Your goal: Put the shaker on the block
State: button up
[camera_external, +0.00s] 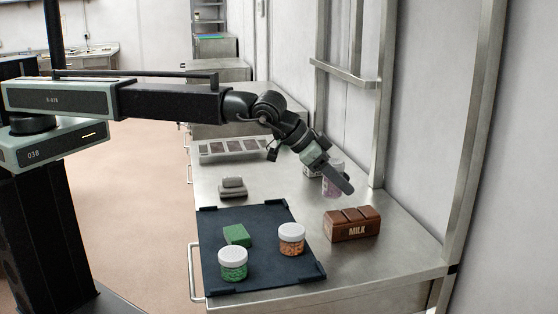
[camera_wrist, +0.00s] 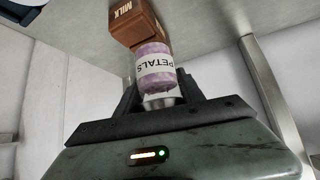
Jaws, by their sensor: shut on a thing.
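The shaker, a jar of purple bits with a white label reading PETALS, shows in the wrist view (camera_wrist: 155,68) and partly behind my jaw in the external view (camera_external: 330,188). My gripper (camera_wrist: 160,98) is shut on its pale top end, seen too in the external view (camera_external: 334,174). A brown ridged block marked MILK (camera_external: 352,226) lies on the steel bench, in front of the shaker in the external view. In the wrist view the block (camera_wrist: 135,22) shows just past the shaker's far end; I cannot tell if they touch.
A dark mat (camera_external: 262,218) holds a green block (camera_external: 237,235), a green-filled jar (camera_external: 232,263) and an orange-filled jar (camera_external: 291,240). Grey pieces (camera_external: 232,188) and a tray (camera_external: 235,148) lie farther back. A metal frame (camera_external: 387,90) stands along the wall.

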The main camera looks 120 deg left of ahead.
jog(key=w, duration=0.2)
jog(key=w+a, duration=0.1)
jog(key=w, duration=0.1)
jog(key=shift+w+a+f, duration=0.2)
jog(key=shift+w, duration=0.1)
jog(key=f+b, duration=0.4)
jog(key=shift+w, duration=0.3)
jog(key=shift+r, duration=0.25)
jog(key=shift+f, duration=0.15)
jog(key=o, duration=1.5)
jog(key=shift+c, duration=0.2)
